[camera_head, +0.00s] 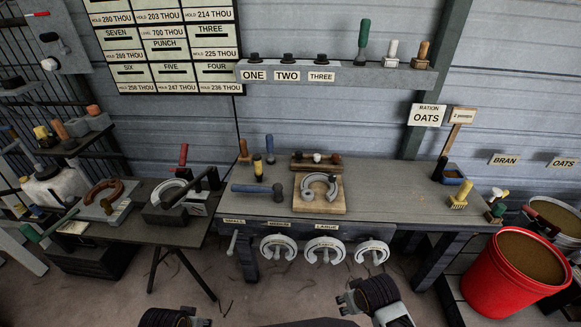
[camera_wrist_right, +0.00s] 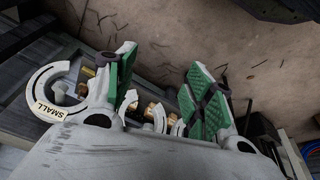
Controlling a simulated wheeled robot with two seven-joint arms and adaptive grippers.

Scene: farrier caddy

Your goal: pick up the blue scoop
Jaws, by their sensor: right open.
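A blue scoop-like container (camera_head: 452,178) stands at the right end of the workbench, below the oats sign. A dark upright piece at its left may be its handle; I cannot tell. My right gripper (camera_head: 348,302) is low at the bottom of the head view, in front of the bench and well away from the scoop. In the right wrist view its green-padded fingers (camera_wrist_right: 160,80) are spread with nothing held between them. The scoop cannot be made out in that view. My left arm's end (camera_head: 166,318) shows only partly at the bottom edge; its fingers cannot be made out.
The workbench (camera_head: 385,190) carries a horseshoe on a wooden block (camera_head: 320,207), a blue-handled tool (camera_head: 252,188) and a yellow brush (camera_head: 460,198). Horseshoes hang along its front (camera_head: 325,249). A red bucket (camera_head: 500,285) stands at the right. The bench surface left of the scoop is fairly clear.

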